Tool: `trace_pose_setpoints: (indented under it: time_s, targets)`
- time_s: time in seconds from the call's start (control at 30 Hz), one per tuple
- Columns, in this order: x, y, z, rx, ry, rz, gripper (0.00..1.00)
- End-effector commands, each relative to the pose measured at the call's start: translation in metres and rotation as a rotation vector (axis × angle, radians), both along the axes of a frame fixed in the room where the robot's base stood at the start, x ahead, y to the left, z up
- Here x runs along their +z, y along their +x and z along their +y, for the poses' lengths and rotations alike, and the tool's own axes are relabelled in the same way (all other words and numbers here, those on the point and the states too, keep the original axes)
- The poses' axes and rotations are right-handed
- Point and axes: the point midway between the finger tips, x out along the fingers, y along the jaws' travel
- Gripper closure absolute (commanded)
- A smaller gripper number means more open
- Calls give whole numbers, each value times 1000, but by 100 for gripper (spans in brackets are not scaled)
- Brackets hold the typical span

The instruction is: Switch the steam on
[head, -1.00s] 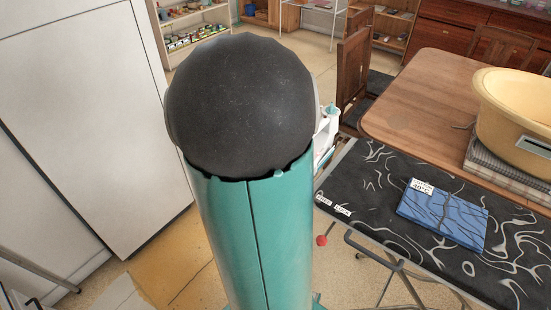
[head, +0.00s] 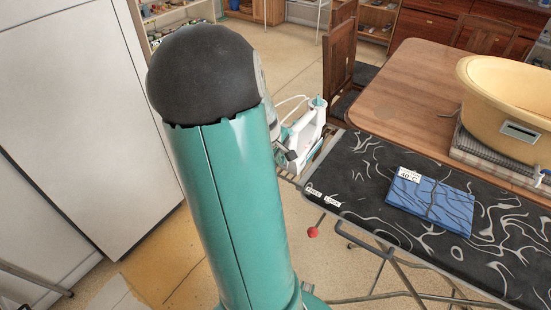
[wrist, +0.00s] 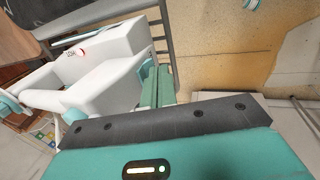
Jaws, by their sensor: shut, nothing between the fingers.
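A white and teal steam iron (head: 308,128) stands on the rack at the left end of the ironing board (head: 350,200), partly hidden by my arm in the head view. In the wrist view the white iron (wrist: 105,82) fills the upper left, with a small dark label and a red mark on its white top. I cannot tell which part is the steam switch. My gripper (wrist: 158,86) shows in the wrist view as two teal fingers, shut and empty, close to the right side of the iron. I cannot tell whether they touch it.
A blue folded cloth (head: 430,203) with a 40°C tag lies on the ironing board. A white cabinet (head: 70,110) stands at the left.

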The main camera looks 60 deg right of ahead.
Motion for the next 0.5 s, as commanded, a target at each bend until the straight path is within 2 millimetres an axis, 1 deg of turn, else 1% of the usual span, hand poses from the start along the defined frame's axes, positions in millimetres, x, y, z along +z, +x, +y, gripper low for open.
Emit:
trace_pose_setpoints:
  time_s: [0.03,0.3,0.5]
  targets:
    - [-2,-1,-3,-3,0,1,100]
    - [-1,0,-2,0,0,0,100]
    - [7,0,-2,0,-1,-2,100]
